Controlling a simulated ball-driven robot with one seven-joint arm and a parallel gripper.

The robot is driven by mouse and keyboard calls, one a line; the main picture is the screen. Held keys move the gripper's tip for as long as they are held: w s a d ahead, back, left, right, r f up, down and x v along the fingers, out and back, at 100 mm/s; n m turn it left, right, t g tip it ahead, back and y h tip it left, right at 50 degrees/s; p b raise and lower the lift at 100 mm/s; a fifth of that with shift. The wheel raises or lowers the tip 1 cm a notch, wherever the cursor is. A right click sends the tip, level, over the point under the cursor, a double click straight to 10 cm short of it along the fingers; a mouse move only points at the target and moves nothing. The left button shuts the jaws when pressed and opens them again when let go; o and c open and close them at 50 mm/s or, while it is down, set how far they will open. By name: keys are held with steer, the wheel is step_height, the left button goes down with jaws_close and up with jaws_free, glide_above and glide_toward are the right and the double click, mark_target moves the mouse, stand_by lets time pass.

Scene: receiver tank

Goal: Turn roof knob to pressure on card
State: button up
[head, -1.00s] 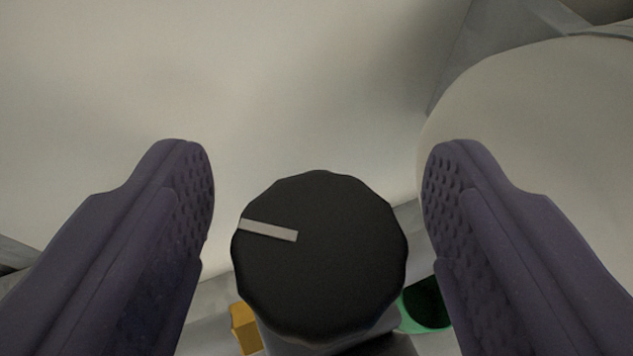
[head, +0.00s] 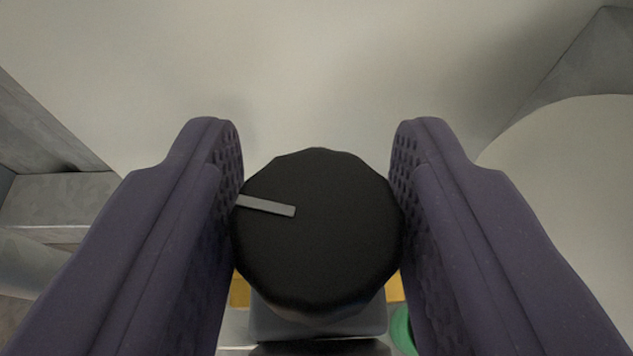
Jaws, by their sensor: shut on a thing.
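The roof knob (head: 325,245) is a black, scalloped disc in the middle of the head view. Its pale pointer line (head: 266,206) runs from near the centre to the left edge, tipped slightly up at its outer end. My gripper (head: 317,165) has one purple, dimpled finger on each side of the knob, and both pads touch its sides. It is shut on the knob. A grey mount (head: 318,320) shows below the knob. No pressure card is in view.
A large pale wall (head: 310,70) fills the back. A pale rounded body (head: 585,190) stands at right, grey beams (head: 60,200) at left. Yellow (head: 395,289) and green (head: 402,330) parts show partly below the knob.

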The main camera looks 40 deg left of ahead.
steer(key=n+g+y+b, duration=0.2)
steer(key=shift+w+d+f+n, duration=0.1)
steer(key=shift+f+n, duration=0.1)
steer(key=shift+n, duration=0.2)
steer(key=n+g+y, duration=0.2)
steer(key=g, duration=0.1)
steer(key=shift+r+n, duration=0.15)
steer(key=shift+n, duration=0.25)
steer(key=n+g+p, duration=0.1)
steer(key=g, duration=0.1)
steer(key=n+g+y+p, duration=0.1)
steer(key=n, duration=0.1)
steer(key=shift+r+g+y, duration=0.15)
steer(key=shift+g+y, duration=0.15)
steer(key=shift+g, duration=0.1)
steer(key=shift+n+g+p, duration=1.35)
steer(key=shift+n+g, duration=0.25)
steer(key=shift+g, duration=0.1)
steer(key=shift+f, duration=0.2)
steer(key=o, duration=1)
steer(key=shift+c, duration=0.2)
